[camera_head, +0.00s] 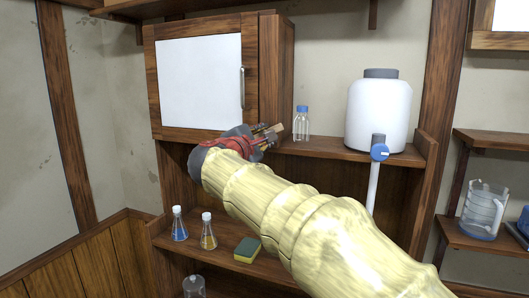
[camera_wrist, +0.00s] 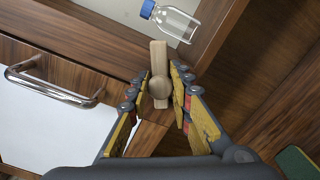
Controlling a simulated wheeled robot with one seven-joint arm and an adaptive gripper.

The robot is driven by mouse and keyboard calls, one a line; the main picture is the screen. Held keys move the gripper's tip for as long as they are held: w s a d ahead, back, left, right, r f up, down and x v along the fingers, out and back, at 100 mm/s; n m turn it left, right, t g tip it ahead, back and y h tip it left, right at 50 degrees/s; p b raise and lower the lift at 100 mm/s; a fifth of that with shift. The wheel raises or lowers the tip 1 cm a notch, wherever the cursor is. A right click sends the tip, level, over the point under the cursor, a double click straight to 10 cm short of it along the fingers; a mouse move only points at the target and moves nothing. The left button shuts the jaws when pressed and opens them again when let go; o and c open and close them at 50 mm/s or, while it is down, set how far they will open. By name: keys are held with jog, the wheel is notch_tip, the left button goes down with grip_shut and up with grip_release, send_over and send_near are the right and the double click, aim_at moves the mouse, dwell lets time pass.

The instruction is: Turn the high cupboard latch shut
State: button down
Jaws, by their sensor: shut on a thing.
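The high cupboard (camera_head: 277,60) hangs on the wall at upper left, with a white-panelled door (camera_head: 200,85) that looks closed. The latch (camera_wrist: 159,60) is a pale wooden turn-bar with a round boss, at the door's lower handle-side corner. In the wrist view it stands nearly upright between my fingers. My gripper (camera_head: 266,136) is at this corner, shut on the latch; the wrist view shows the fingers (camera_wrist: 160,88) on either side of it. In the head view my gripper hides much of the latch, so its exact angle to the door edge is unclear there.
A metal door handle (camera_head: 242,87) is close by, also in the wrist view (camera_wrist: 55,85). A blue-capped bottle (camera_head: 302,122) and a white tank (camera_head: 378,110) stand on the shelf to the right. Two small flasks (camera_head: 179,225) and a sponge (camera_head: 247,249) are below.

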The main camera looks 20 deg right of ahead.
jog(key=m+b, duration=0.1)
jog(key=b, duration=0.1)
jog(key=m+b, duration=0.4)
jog(key=shift+f, duration=0.25)
jog(key=shift+m, duration=0.3)
jog(key=c, duration=1.6)
grip_release()
jog(key=shift+r, duration=0.15)
jog(key=shift+c, duration=0.2)
jog(key=v, duration=1.2)
